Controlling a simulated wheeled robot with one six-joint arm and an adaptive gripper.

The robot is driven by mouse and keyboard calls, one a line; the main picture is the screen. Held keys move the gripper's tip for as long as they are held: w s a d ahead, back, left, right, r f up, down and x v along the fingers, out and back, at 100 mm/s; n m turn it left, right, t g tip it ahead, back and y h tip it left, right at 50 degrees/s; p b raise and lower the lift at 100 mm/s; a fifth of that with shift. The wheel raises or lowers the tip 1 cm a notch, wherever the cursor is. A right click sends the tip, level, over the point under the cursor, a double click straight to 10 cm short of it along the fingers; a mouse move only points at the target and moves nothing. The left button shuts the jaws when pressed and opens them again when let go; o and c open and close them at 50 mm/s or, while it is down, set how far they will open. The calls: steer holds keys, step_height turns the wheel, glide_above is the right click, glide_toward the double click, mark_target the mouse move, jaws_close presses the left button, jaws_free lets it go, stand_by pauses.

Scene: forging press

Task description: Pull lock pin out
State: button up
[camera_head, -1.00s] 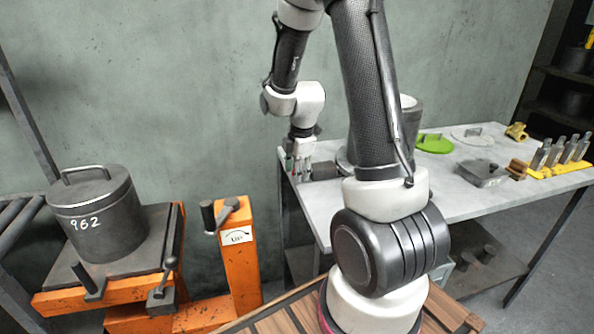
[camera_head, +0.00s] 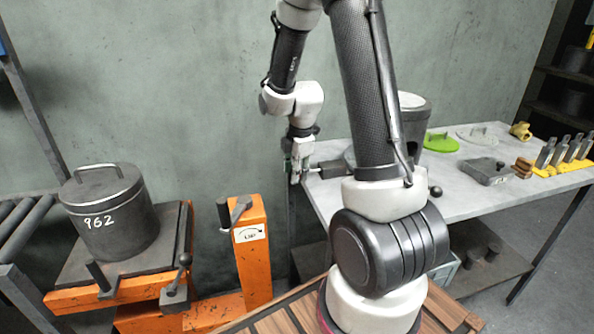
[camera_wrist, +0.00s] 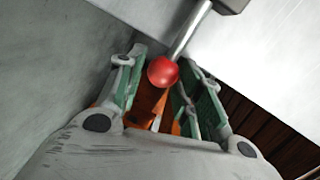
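The lock pin shows in the wrist view as a red ball knob (camera_wrist: 163,72) on a bright metal rod. The rod runs up and right to a dark block at the top edge. In the head view the block (camera_head: 335,169) is at the table's left end, with a short length of rod between it and my gripper. My gripper (camera_head: 299,176) points down just left of the block. Where the pads touch is partly hidden.
The grey table (camera_head: 455,190) carries a green lid (camera_head: 440,143) and several metal parts. An orange frame (camera_head: 254,265) with a crank handle stands left of the table. A lidded pot (camera_head: 112,222) marked 962 sits on a dark plate at the left.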

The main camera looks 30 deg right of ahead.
steer(key=shift+o, duration=0.7)
step_height(320, 180, up, 12)
steer(key=s, duration=0.2)
steer(key=shift+s, duration=0.15)
steer(key=shift+f, duration=0.15)
